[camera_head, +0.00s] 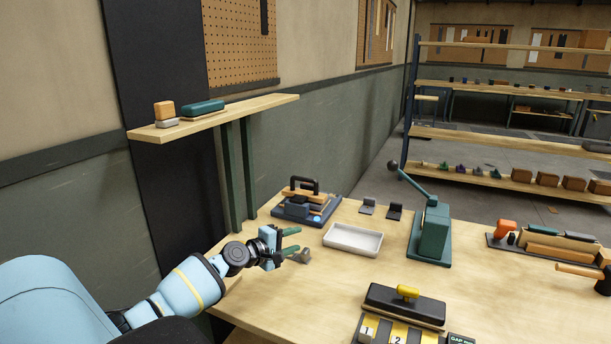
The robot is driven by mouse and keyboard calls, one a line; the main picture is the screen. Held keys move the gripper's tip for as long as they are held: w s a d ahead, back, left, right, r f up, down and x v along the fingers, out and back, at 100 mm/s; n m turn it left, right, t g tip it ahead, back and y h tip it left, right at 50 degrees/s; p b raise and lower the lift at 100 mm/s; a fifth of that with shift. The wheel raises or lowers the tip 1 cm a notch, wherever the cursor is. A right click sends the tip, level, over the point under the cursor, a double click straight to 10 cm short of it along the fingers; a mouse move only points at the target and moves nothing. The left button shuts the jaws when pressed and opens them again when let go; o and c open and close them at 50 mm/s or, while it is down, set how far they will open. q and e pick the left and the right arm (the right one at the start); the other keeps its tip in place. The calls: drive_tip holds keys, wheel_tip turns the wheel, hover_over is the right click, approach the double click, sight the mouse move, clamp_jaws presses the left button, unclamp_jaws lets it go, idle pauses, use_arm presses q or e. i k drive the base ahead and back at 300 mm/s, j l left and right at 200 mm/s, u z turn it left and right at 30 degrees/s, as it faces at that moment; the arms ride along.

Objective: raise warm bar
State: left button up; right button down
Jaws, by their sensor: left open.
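A long black bar with a yellow knob (406,292) on top lies at the front of the workbench (290,305), behind yellow and white strips numbered 1 and 2. No label marks any bar as warm. A blue device (290,210) with a black handle and orange-brown parts stands at the back left. My left gripper (296,241) is open and empty above the left part of the bench, left of the black bar and apart from it. My right gripper is not in view.
A white tray (352,239) lies mid-bench. A green lever press (430,236) stands right of it. Two small dark stands (394,211) are behind the tray. A tool tray (496,243) is at the right. A wall shelf (240,110) overhangs the left. Bench front left is clear.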

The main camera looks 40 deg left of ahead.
sight(297, 196)
drive_tip(key=i+j, duration=0.3)
drive_tip(key=j, duration=0.15)
drive_tip(key=i+j, duration=0.65)
drive_tip(key=j, duration=0.3)
